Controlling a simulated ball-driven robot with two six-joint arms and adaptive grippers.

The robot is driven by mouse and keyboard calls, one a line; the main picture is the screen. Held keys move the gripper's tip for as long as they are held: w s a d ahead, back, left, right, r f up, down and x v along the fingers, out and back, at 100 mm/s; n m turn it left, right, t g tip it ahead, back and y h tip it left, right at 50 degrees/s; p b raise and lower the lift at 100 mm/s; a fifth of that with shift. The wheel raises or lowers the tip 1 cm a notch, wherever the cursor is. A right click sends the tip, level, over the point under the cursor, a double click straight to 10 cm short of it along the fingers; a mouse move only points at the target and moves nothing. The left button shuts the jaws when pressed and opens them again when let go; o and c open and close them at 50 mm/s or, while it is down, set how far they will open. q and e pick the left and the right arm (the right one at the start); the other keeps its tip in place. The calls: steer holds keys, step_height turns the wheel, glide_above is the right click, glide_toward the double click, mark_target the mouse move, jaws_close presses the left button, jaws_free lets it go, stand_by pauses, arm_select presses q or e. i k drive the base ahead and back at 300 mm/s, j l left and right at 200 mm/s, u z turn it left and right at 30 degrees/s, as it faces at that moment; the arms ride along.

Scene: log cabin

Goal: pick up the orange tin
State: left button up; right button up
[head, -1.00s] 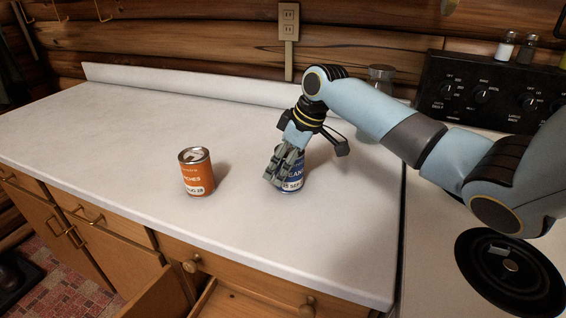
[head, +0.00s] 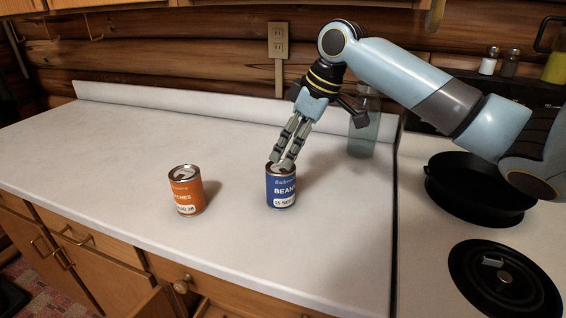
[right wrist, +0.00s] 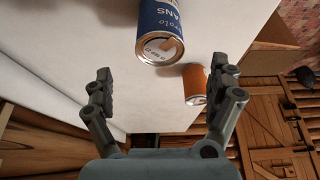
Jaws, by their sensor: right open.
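The orange tin (head: 186,191) stands upright on the white counter, left of the blue tin (head: 281,187). In the right wrist view the orange tin (right wrist: 195,84) shows beyond the blue tin (right wrist: 160,32), between the fingers and nearer the right one. My right gripper (head: 280,163) is at the top of the blue tin in the head view; whether it touches cannot be told. In the right wrist view the right gripper (right wrist: 165,82) has its fingers spread wide with nothing between them. My left gripper is not in view.
A clear glass jar (head: 364,130) stands behind my right gripper. The stove with a black pan (head: 478,190) is at the right. The white counter (head: 90,150) is bare left of the orange tin. Its front edge runs above wooden drawers (head: 95,255).

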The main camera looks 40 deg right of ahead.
mark_target(186, 182)
steer(key=k+j, duration=0.75)
steer(key=j, duration=0.25)
